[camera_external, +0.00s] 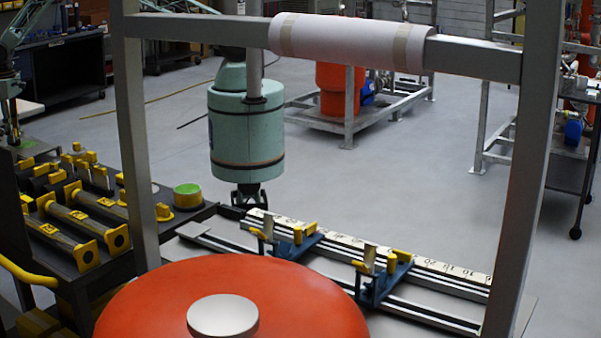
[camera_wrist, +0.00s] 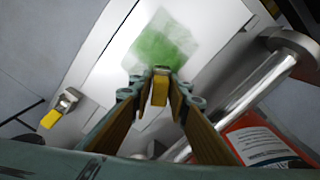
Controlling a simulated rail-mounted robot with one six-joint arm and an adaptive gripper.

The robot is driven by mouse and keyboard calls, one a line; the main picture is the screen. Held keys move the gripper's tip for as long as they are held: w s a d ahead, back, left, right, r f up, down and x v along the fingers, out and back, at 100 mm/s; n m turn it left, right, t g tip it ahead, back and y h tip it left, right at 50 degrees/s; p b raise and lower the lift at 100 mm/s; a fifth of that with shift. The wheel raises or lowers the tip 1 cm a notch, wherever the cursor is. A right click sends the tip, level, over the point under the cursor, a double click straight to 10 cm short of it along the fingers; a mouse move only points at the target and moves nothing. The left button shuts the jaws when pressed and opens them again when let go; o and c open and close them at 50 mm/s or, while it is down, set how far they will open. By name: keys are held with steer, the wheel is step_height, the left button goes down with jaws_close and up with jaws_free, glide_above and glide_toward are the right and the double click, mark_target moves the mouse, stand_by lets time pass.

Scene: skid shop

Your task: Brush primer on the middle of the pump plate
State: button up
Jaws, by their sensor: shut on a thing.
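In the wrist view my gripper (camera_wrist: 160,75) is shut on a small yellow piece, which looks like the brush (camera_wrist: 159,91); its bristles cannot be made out. Beyond the fingertips lies a pale flat plate (camera_wrist: 205,18), apparently the pump plate. A streaky green patch (camera_wrist: 162,42) covers part of its middle. The fingertips appear just short of the patch; contact cannot be told. In the external view an arm stands at the far left edge, and its end is too small and cut off to read. A round green-topped tub (camera_external: 187,195) stands on the dark bench.
A metal cylinder (camera_wrist: 272,85) and a red labelled object (camera_wrist: 262,142) lie right of the fingers. A yellow-tipped fitting (camera_wrist: 58,110) is at left. In the external view yellow-ended parts (camera_external: 75,225) crowd the bench; a frame and an orange dome (camera_external: 290,300) fill the foreground.

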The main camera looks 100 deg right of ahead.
steer(key=shift+s+d+b, duration=0.65)
steer(key=shift+s+d, duration=1.9)
steer(key=shift+d, duration=0.25)
steer(key=shift+s+d+r, duration=0.1)
steer(key=shift+s+d, duration=0.05)
steer(key=shift+s, duration=0.05)
step_height(320, 180, up, 8)
steer(key=p, duration=0.3)
steer(key=shift+w, duration=0.15)
